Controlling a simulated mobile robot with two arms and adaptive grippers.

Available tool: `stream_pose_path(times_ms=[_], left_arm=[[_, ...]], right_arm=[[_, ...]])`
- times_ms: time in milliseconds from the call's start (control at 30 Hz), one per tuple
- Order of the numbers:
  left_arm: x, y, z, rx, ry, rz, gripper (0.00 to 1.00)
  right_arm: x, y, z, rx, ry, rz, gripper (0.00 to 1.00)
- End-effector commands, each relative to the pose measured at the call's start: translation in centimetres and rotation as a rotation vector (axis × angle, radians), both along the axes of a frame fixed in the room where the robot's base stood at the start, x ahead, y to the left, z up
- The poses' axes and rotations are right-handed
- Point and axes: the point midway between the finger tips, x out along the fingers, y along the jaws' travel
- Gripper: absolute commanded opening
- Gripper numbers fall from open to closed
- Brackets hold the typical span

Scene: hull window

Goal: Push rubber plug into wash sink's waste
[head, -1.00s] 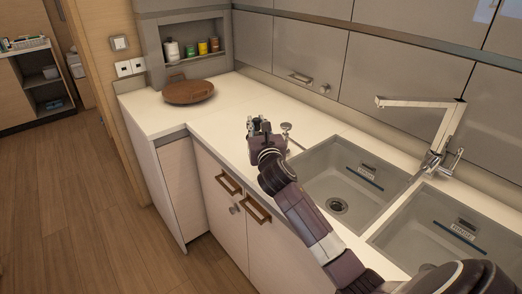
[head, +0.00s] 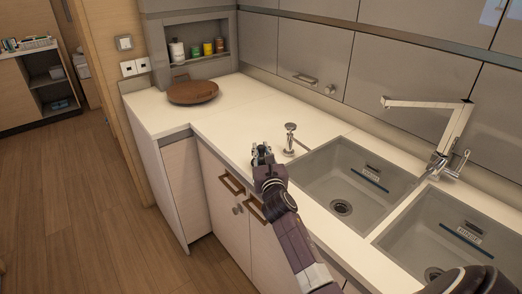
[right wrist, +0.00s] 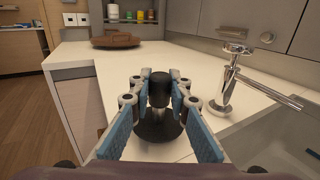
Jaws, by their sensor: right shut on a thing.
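My right gripper (head: 262,154) is over the front edge of the white counter, left of the left sink (head: 320,173). In the right wrist view it is shut on the black rubber plug (right wrist: 160,130), with the plug's knob between the fingers and its wide round base below. In the head view the plug is too small to tell from the fingers. The left sink's waste (head: 341,208) is a round metal drain in the basin floor, clear of the gripper. The right sink's waste (head: 433,273) is partly hidden by my arm. My left gripper is not in view.
A chrome dispenser-like fitting (head: 290,138) stands on the counter just right of the gripper, close by. A tall chrome faucet (head: 448,135) rises behind the sinks. The counter between is clear.

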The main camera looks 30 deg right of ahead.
Motion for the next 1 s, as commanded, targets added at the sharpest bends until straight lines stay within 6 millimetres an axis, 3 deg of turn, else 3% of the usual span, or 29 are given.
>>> stream_pose_path(times_ms=[133,167,300,767,1000], left_arm=[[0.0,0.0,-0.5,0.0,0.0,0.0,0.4],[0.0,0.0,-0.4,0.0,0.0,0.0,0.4],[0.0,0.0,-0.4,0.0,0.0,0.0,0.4],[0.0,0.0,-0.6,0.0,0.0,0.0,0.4],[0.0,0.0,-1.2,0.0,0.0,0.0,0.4]], right_arm=[[0.0,0.0,-0.6,0.0,-0.001,0.0,0.0],[0.0,0.0,-0.5,0.001,0.0,0.0,0.19],[0.0,0.0,-0.4,0.001,0.0,0.0,0.34],[0.0,0.1,-0.4,0.004,-0.001,0.0,0.34],[-3.6,1.6,-0.7,-0.003,0.001,0.002,0.34]])
